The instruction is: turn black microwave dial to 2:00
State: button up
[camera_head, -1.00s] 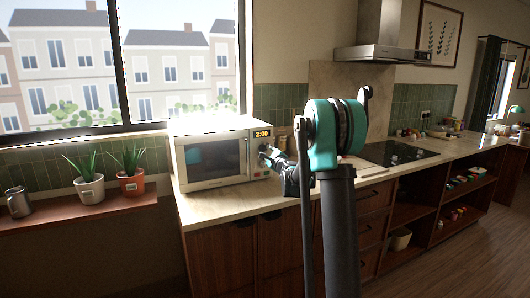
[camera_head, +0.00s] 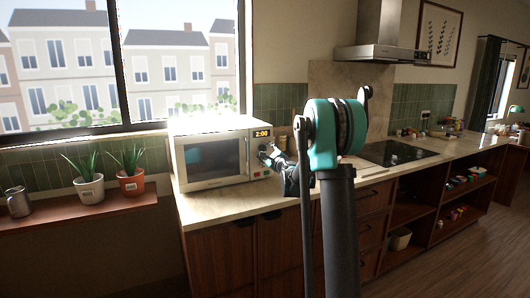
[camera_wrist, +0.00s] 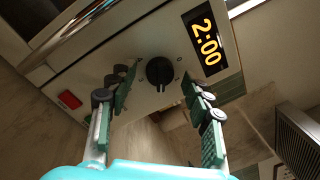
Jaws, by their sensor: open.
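The cream microwave (camera_head: 212,181) stands on the counter under the window. Its display (camera_head: 262,133) reads 2:00 in orange, and the display (camera_wrist: 206,40) shows the same in the wrist view. The black dial (camera_wrist: 159,71) is on the microwave's front panel beside the display. My gripper (camera_wrist: 158,88) is open, with one finger on each side of the dial and visible gaps between the fingers and the dial. In the head view my gripper (camera_head: 268,155) is at the panel, and the dial there is hard to make out.
A red button (camera_wrist: 69,99) sits on the panel below the dial. Two potted plants (camera_head: 131,183) and a metal mug (camera_head: 18,202) stand on a shelf to the left. A cooktop (camera_head: 398,153) is to the right on the counter (camera_head: 225,205).

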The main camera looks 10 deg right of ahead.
jog(key=v, duration=1.2)
jog(key=s+a+f+n+g+y, duration=0.1)
jog(key=s+a+f+n+g, duration=0.35)
jog(key=s+n, duration=0.4)
jog(key=s+a+f+n+g+y, duration=0.1)
jog(key=s+a+f+n+g, duration=0.35)
jog(key=s, duration=0.65)
jog(key=s+d+f+n+g+h, duration=0.2)
jog(key=s+d+f+n, duration=0.3)
jog(key=s+f, duration=0.3)
jog(key=s+d+f+n+g+h, duration=0.2)
jog(key=s+d+f+n+h, duration=0.3)
jog(key=s, duration=1.1)
notch_tip(320, 180, down, 4)
jog(key=shift+r+g, duration=0.1)
jog(key=shift+g, duration=0.3)
